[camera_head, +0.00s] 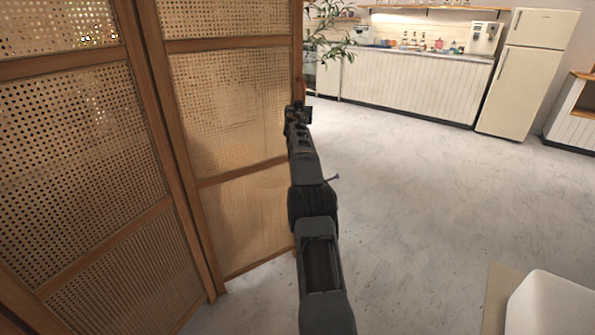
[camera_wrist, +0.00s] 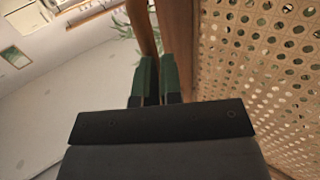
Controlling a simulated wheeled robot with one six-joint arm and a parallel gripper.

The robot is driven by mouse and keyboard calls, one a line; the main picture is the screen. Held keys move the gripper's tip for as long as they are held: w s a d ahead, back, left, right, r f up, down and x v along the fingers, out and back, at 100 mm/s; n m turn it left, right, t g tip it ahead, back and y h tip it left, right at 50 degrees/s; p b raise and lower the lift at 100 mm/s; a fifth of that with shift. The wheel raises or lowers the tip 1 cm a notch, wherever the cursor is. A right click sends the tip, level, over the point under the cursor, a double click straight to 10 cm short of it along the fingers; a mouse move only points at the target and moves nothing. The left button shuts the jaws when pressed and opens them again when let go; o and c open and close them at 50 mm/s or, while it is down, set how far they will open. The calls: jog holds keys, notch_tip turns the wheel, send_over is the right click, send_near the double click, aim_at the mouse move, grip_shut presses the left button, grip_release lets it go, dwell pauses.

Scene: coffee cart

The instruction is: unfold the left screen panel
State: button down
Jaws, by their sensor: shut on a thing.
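The folding screen fills the left of the head view. Its near panel (camera_head: 75,130) has a wooden frame and woven cane. A second panel (camera_head: 225,95) stands hinged to it at an angle, its free edge toward the kitchen. My gripper (camera_head: 299,103) is at that free edge, beside a wooden handle (camera_head: 302,88). In the wrist view, my gripper's green fingers (camera_wrist: 160,78) are close together on the wooden handle (camera_wrist: 143,28), next to the panel's frame and cane (camera_wrist: 265,70). The exact contact is partly hidden by the fingers.
Bare grey floor (camera_head: 400,200) lies open to the right of the screen. A white counter (camera_head: 415,85) and a cream fridge (camera_head: 527,75) stand at the back. A green plant (camera_head: 328,40) rises behind the panel's edge. A white rounded object (camera_head: 550,303) is at the lower right.

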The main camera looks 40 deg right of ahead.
jog(key=shift+s+d+r, duration=0.15)
jog(key=shift+s+r, duration=0.05)
jog(key=shift+r, duration=0.6)
jog(key=shift+f, duration=0.1)
jog(key=f+b+v, duration=0.1)
jog(key=b+v, duration=1.2)
jog(key=b, duration=0.1)
jog(key=shift+s+f+b, duration=0.25)
jog(key=shift+s+b, duration=0.05)
jog(key=shift+s, duration=0.35)
jog(key=shift+r, duration=0.1)
